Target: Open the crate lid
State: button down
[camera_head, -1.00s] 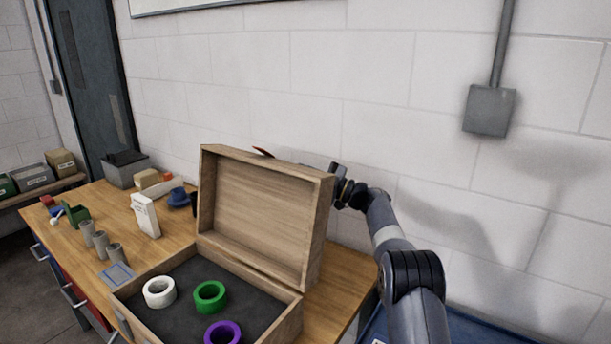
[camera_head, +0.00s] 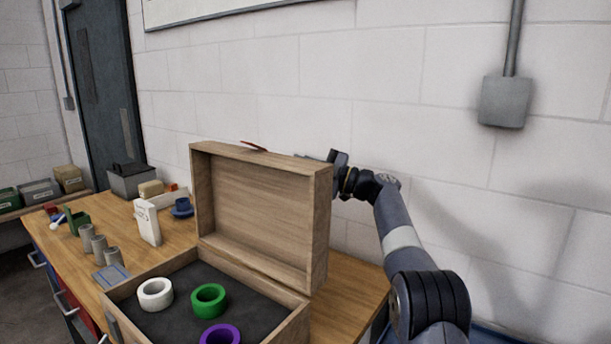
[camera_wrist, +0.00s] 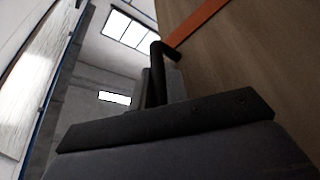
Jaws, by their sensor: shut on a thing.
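The wooden crate (camera_head: 288,331) stands on the workbench with its lid (camera_head: 255,215) raised, roughly upright on its rear edge. The inside of the lid faces me. A red strap (camera_head: 253,147) shows over the lid's top edge. My gripper (camera_head: 328,160) is behind the lid's upper right corner, and the lid partly hides it. In the wrist view, the dark fingers (camera_wrist: 160,75) are at the end of the orange-red strap (camera_wrist: 200,24), close to the lid's wooden outer face (camera_wrist: 270,65). The gripper is shut on the strap; the contact is only partly visible.
White (camera_head: 155,294), green (camera_head: 209,300) and purple (camera_head: 221,335) rings lie on the crate's dark floor. Grey cylinders (camera_head: 99,246), a white carton (camera_head: 148,222) and a grey bin (camera_head: 131,180) stand on the bench at left. The block wall (camera_head: 400,110) is close behind the lid.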

jog(key=c, duration=1.4)
grip_release()
jog(key=shift+s+d+f, duration=0.1)
jog(key=shift+d+f, duration=0.1)
jog(key=shift+d, duration=0.1)
jog(key=b+v, duration=0.4)
jog(key=v, duration=0.6)
